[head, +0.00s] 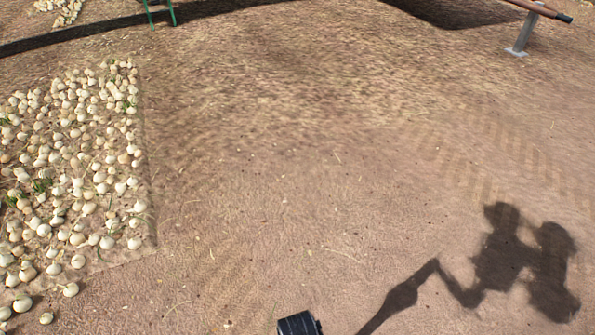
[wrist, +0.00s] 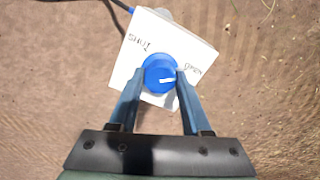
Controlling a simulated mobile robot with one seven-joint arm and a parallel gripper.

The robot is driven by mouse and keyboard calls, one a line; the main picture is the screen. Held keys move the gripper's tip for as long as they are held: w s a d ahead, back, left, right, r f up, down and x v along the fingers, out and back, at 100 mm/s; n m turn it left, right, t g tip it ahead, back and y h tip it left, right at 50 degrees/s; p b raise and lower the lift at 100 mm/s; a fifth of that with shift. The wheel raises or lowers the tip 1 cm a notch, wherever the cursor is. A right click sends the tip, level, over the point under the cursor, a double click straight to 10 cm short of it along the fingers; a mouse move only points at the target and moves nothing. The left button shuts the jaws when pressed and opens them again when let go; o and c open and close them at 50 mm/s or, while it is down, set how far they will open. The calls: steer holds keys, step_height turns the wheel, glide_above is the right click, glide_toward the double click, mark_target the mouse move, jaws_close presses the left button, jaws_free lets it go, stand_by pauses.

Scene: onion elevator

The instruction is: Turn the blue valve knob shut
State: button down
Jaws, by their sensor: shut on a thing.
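The blue valve knob (wrist: 155,66) sits on a white square plate (wrist: 139,38) in the wrist view. A short white mark on the knob lies below its middle and points roughly right. The plate carries upside-down lettering at the upper left and more lettering at the right; both are too small to read surely. My gripper (wrist: 161,76) is shut on the knob, with one blue finger at its left side and one at its right. The lower plate is partly hidden by the fingers. The knob cannot be made out in the head view.
A dark cable (wrist: 80,2) runs to the plate's upper left. In the head view, a bed of pale onions (head: 75,160) lies at the left. A metal post (head: 523,35) stands at the upper right. The brown ground between is open, with shadows at the right.

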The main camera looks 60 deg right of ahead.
steer(key=n+p, duration=0.2)
steer(key=n, duration=0.4)
steer(key=n+p, duration=0.1)
steer(key=n, duration=0.4)
steer(key=shift+n, duration=0.4)
steer(key=n+p, duration=0.1)
steer(key=n, duration=0.9)
steer(key=shift+n, duration=0.4)
steer(key=shift+c, duration=1.8)
jaws_free()
step_height(320, 180, up, 13)
